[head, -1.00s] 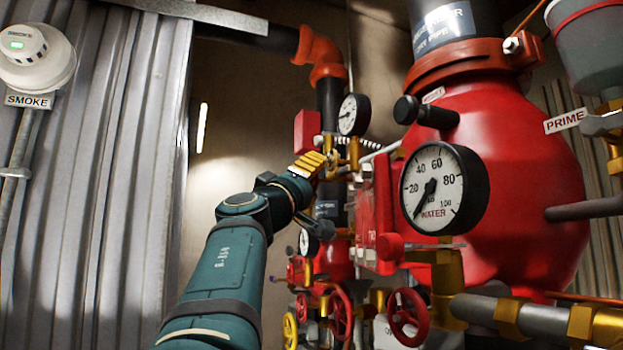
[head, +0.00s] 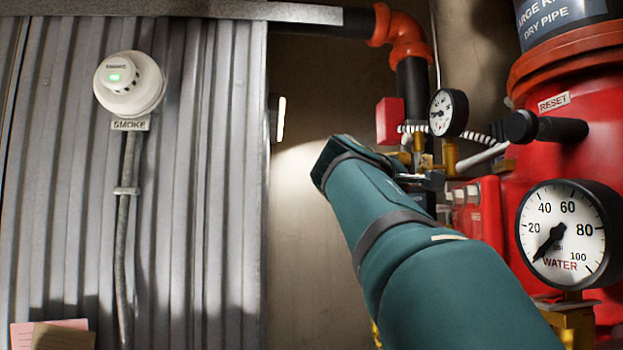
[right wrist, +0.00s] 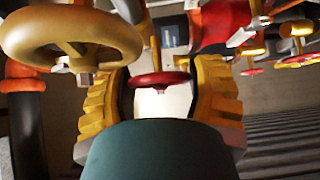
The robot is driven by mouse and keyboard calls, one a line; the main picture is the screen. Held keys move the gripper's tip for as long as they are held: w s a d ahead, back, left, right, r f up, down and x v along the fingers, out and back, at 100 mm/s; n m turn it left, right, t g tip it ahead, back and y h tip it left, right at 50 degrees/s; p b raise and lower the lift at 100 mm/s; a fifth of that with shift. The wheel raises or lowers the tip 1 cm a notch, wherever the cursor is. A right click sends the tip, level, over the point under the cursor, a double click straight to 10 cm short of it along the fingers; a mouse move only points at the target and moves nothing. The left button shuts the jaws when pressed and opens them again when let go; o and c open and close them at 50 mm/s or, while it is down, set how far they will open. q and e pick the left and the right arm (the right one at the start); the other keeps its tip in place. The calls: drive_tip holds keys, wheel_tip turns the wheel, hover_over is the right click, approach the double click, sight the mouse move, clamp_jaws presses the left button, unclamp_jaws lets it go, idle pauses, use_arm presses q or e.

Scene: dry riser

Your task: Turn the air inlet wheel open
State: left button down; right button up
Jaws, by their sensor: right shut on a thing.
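My right arm crosses the head view from the lower right. Its fingers are hidden there behind the arm, near the brass fittings. In the right wrist view my right gripper (right wrist: 160,98) has its two yellow ridged fingers on either side of a small red wheel (right wrist: 160,79), shut on it. Where the pads touch the wheel is hard to see. No label on this wheel can be read, so I cannot tell if it is the air inlet wheel. My left gripper is not in view.
A yellow wheel (right wrist: 68,62) is close beside the fingers. More red wheels and brass fittings crowd the top right of the wrist view. In the head view, a small gauge (head: 447,112), red box (head: 389,121) and WATER gauge (head: 566,236) stand near the arm. Corrugated wall (head: 200,180) is left.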

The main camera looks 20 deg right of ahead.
idle(0.4)
drive_tip(key=o, duration=0.9)
drive_tip(key=shift+a, duration=0.1)
drive_tip(key=shift+v, duration=3.9)
